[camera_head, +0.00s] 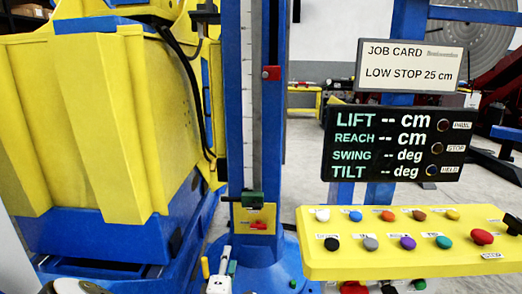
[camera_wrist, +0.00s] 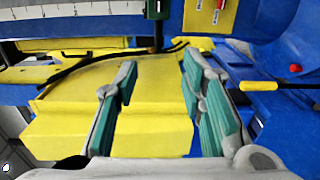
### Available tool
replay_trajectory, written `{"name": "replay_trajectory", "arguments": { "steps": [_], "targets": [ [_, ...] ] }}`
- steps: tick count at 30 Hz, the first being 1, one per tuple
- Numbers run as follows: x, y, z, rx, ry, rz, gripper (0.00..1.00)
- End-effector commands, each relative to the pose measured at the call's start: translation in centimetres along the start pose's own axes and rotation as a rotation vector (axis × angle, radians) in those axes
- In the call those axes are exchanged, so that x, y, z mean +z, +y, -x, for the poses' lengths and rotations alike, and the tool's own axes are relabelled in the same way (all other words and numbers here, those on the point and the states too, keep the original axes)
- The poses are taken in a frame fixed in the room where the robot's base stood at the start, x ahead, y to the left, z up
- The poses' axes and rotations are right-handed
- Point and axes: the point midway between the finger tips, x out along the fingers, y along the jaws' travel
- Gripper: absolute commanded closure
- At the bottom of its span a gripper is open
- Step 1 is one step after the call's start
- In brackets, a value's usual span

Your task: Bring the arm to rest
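In the wrist view my gripper (camera_wrist: 160,64) has its two grey fingers with teal pads spread wide apart. Nothing is held between them; a yellow panel (camera_wrist: 150,100) shows behind the gap. A green slider (camera_wrist: 157,9) on the ruled scale lies just beyond the fingertips. In the head view this green slider (camera_head: 252,200) sits low on the blue column (camera_head: 231,100). A grey and teal part at the bottom of the head view looks like my gripper, but most of the arm is out of view.
A yellow button console (camera_head: 390,262) with several coloured knobs stands at the right. Above it a black display (camera_head: 392,145) shows dashes for lift, reach, swing and tilt. The job card (camera_head: 411,66) reads low stop 25 cm. A large yellow and blue machine body (camera_head: 100,120) fills the left.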

Motion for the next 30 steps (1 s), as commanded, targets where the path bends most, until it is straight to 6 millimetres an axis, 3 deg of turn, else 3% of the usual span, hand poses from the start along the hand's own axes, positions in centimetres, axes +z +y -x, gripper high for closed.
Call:
{"name": "replay_trajectory", "arguments": {
  "steps": [11,20,26,30],
  "targets": [
    [1.9,0.8,-1.2,-0.131,-0.061,-0.147,0.63],
    [4.4,2.4,-1.8,-0.318,-0.141,-0.371,0.63],
    [6.8,5.4,-1.2,-0.514,-0.216,-0.633,0.63],
    [8.5,8.4,0.2,-0.649,-0.259,-0.814,0.63]
  ]
}}
